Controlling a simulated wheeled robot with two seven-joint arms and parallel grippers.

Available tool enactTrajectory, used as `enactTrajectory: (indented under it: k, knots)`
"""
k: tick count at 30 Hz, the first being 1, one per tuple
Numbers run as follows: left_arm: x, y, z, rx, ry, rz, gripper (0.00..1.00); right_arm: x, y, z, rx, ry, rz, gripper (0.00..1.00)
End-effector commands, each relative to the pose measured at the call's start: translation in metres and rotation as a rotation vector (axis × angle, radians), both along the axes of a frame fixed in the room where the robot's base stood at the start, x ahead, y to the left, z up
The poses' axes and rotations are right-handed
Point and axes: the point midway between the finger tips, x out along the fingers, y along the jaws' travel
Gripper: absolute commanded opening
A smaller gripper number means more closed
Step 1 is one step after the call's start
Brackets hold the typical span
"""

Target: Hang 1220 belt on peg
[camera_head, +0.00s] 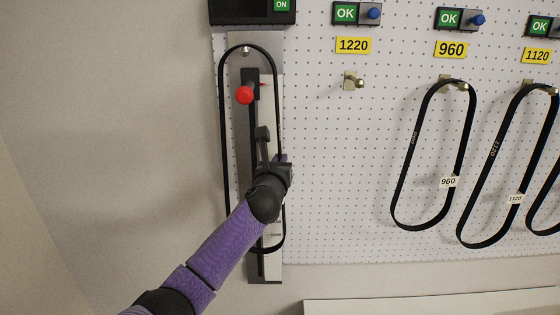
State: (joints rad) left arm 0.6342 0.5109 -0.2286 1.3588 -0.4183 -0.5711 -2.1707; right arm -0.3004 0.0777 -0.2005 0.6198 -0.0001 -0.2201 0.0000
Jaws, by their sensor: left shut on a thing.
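A long black belt (222,130) hangs in a loop around the measuring fixture at the left, over a small top pin (246,50). No number on it is visible; part of its right strand is hidden behind my left gripper. My left gripper (284,165) is at that right strand, shut on the belt, though its fingertips are mostly hidden by my wrist. The peg (353,82) under the yellow 1220 label (353,45) is empty. My right gripper is not in view.
The fixture has a red knob (244,95) and a dark slider (263,135). Belts tagged 960 (403,170) and 1120 (483,165) hang on pegs to the right. Bare pegboard lies below the 1220 peg. A pale ledge (430,303) runs along the bottom right.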

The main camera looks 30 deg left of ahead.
Motion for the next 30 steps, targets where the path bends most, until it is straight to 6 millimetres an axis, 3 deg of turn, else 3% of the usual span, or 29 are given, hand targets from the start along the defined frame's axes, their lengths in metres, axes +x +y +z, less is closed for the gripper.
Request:
enactTrajectory:
  k: [12, 13, 18, 26, 30]
  knots:
    - [0.000, 0.000, -0.001, -0.001, 0.002, 0.000, 0.00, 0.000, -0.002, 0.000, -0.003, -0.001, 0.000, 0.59]
    - [0.000, 0.000, -0.001, 0.000, 0.002, 0.000, 0.13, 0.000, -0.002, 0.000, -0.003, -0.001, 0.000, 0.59]
    - [0.000, 0.000, -0.001, 0.000, 0.001, 0.000, 0.48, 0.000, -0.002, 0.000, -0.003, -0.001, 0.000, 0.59]
    - [-0.001, -0.001, -0.001, 0.000, 0.001, 0.000, 0.48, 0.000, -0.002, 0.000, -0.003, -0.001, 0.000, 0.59]
    - [-0.015, -0.005, -0.001, 0.003, 0.001, -0.001, 0.48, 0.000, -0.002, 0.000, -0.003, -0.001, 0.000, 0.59]
